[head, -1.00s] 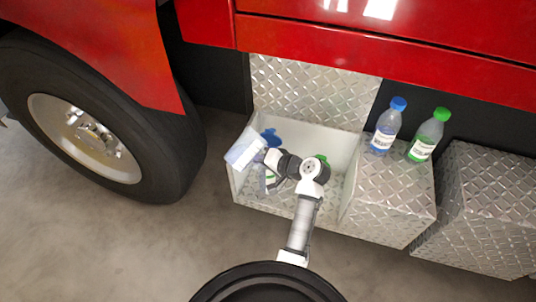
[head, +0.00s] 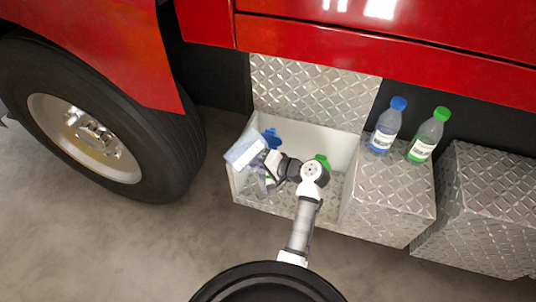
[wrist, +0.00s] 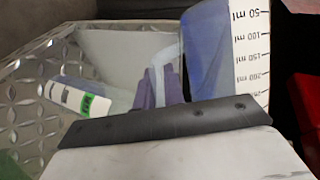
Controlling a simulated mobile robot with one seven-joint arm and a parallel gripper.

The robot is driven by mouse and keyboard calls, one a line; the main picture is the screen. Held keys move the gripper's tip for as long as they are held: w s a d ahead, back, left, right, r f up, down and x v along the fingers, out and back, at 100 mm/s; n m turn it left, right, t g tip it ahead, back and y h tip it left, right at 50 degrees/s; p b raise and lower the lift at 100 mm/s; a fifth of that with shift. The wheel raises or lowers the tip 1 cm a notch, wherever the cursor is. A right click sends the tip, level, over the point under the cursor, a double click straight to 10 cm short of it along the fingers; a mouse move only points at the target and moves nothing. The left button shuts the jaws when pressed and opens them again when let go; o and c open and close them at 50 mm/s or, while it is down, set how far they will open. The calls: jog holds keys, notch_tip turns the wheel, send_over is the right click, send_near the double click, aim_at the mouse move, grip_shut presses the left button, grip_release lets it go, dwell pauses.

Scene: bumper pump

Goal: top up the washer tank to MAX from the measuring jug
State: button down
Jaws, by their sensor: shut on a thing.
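The clear measuring jug (head: 245,149) is tilted in my gripper (head: 268,168), over the left part of an open compartment. In the wrist view the jug (wrist: 213,62) shows a blue tint and a white scale strip marked in ml. My gripper is shut on the jug; its fingertips are mostly hidden. A blue cap (head: 271,137) shows just behind the jug, and a green cap (head: 322,161) shows beside my arm. The tank bodies beneath are largely hidden by my arm and the jug. I cannot read a liquid level or a MAX mark, nor see any stream.
The white-walled compartment (head: 340,145) sits under the red truck body (head: 410,45). A blue-capped bottle (head: 385,127) and a green-capped bottle (head: 426,137) stand on the diamond-plate step (head: 395,200) at right. A large tyre (head: 180,150) is at left.

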jog(key=shift+s+a, duration=0.1)
jog(key=shift+a, duration=0.1)
jog(key=shift+f+m+y+p, duration=0.25)
jog(key=shift+m+y+p, duration=0.05)
jog(key=shift+p, duration=0.05)
dwell(0.6)
jog(key=shift+s+a+f+m+g+y+p, duration=0.2)
jog(key=shift+s+a+m+g+y+p, duration=0.1)
jog(key=shift+a, duration=0.05)
dwell(0.3)
jog(key=shift+s+a+f+m+y+p, duration=0.2)
jog(key=shift+m+y+p, duration=0.1)
jog(key=shift+m+p, duration=0.1)
dwell(0.4)
